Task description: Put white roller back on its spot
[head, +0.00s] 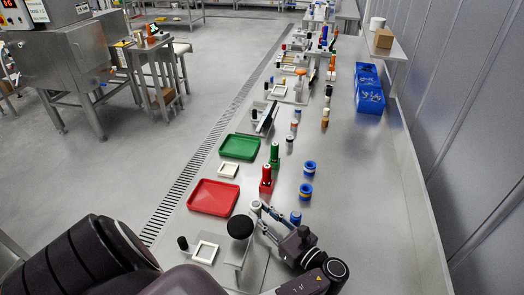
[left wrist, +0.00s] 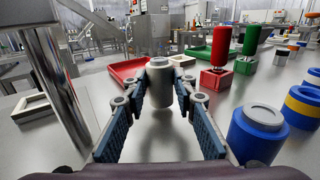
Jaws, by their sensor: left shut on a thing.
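The white roller (left wrist: 160,84) is a pale grey-white cylinder, upright between the two blue-padded fingers of my left gripper (left wrist: 160,100) in the left wrist view. The gripper is shut on it. In the head view my left gripper (head: 263,215) is at the lower middle, just right of a black round knob, and the roller (head: 256,206) shows only as a small pale patch at its fingertips. I cannot tell whether the roller touches the table. My right gripper is not in view.
A metal stand with a black knob (head: 240,227) is close to the gripper's left. A red block (head: 266,186) and a red tray (head: 213,197) lie beyond. A blue roller (left wrist: 256,134) stands close on the right. A white square frame (head: 205,252) lies lower left. Bare table is at right.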

